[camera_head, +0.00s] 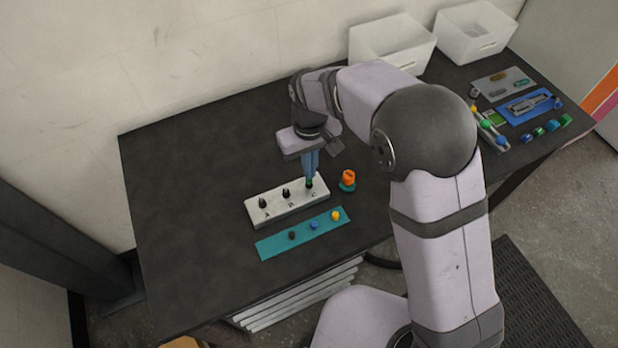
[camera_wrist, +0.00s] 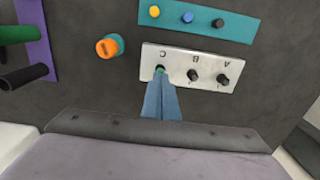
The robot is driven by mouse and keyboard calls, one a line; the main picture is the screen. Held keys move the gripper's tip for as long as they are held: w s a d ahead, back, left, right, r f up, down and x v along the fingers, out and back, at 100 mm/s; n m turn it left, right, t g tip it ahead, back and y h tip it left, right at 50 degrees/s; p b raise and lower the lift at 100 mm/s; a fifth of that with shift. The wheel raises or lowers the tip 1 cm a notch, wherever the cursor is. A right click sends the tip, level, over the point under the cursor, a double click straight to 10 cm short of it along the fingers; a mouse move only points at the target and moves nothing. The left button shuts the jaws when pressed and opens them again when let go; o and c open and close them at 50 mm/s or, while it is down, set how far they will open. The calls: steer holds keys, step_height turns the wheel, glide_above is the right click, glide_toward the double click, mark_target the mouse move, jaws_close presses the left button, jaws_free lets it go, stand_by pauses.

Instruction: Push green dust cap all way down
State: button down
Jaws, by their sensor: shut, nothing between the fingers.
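The green dust cap (camera_head: 309,182) sits on the post at position C of the white block (camera_head: 262,218), at the end nearest the orange knob. In the wrist view a bit of the green cap (camera_wrist: 160,69) shows just beyond my fingertips. My gripper (camera_head: 310,174) points down with its blue fingers shut and empty, right over the cap. The tips look to be touching the cap or very close to it. The wrist view also shows the shut fingers (camera_wrist: 160,80) at C. How far down the cap sits is hidden by the fingers.
Black posts stand at A (camera_head: 262,203) and B (camera_head: 286,194). A teal strip (camera_head: 275,246) in front holds black, blue and yellow caps. An orange knob on a green base (camera_head: 348,180) stands close beside the block. White bins (camera_head: 392,40) stand at the back. The table's left side is clear.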

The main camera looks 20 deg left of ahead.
steer(key=shift+f+b, duration=0.3)
steer(key=shift+f, duration=0.35)
steer(key=shift+s+f, duration=0.1)
steer(key=shift+s+d+f, duration=0.15)
steer(key=shift+d+f, duration=0.05)
steer(key=shift+r, duration=0.1)
steer(key=shift+a+r+p, duration=0.15)
steer(key=shift+r+p, duration=0.8)
steer(key=shift+r, duration=0.05)
steer(key=shift+w+r+p, duration=0.2)
steer(key=shift+r+p, duration=1.5)
steer(key=shift+r, duration=0.45)
